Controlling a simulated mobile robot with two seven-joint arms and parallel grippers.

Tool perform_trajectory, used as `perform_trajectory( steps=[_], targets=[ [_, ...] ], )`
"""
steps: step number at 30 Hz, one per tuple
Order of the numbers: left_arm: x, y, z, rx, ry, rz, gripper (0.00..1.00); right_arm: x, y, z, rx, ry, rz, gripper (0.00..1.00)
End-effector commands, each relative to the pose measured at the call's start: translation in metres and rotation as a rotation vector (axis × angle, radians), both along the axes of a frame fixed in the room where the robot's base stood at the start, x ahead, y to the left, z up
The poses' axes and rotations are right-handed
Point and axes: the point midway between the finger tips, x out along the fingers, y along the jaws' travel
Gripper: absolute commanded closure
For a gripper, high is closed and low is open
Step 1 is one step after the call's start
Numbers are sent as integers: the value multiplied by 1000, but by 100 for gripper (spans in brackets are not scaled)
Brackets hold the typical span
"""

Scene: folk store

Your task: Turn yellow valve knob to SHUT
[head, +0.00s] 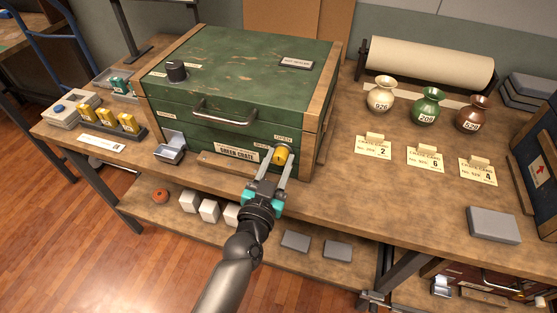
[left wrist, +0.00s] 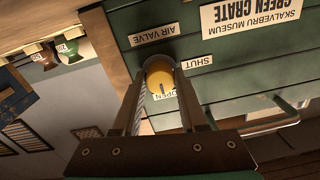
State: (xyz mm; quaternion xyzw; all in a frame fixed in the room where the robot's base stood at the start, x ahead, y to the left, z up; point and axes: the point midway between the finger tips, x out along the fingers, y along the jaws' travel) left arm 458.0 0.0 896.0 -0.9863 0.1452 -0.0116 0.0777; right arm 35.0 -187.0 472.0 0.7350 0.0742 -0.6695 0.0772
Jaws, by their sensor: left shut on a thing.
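The yellow valve knob (head: 281,154) is on the front of the green crate (head: 225,122), near its right end. My left gripper (head: 279,160) has one finger on each side of the knob and is shut on it. In the left wrist view the yellow knob (left wrist: 159,80) shows between the two fingers, with a small dark mark on its face toward the OPEN label (left wrist: 166,97). The SHUT label (left wrist: 194,62) is to one side of the knob, and the AIR VALVE label (left wrist: 153,35) is opposite OPEN. My right gripper is out of view.
A metal handle (head: 223,113) and a GREEN CRATE plate (head: 237,152) are on the crate front, left of the knob. Three vases, including a green one (head: 428,106), stand right of the crate. The bench top (head: 335,185) is clear near the crate's right corner.

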Motion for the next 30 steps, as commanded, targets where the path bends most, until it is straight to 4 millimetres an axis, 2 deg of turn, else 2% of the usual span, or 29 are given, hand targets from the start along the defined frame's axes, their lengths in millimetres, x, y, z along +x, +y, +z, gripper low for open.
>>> perform_trajectory(
  steps=[1, 4, 17, 23, 30],
  targets=[
    [0, 0, 0, 0, 0, 1, 89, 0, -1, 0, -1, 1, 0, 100],
    [0, 0, 0, 0, 0, 1, 100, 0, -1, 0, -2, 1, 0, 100],
    [0, 0, 0, -36, 13, 0, 100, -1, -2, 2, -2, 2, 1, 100],
    [0, 0, 1, -138, 45, 0, 100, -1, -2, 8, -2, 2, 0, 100],
    [0, 1, 2, -336, 109, 0, 100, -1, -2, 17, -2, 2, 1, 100]
  ],
)
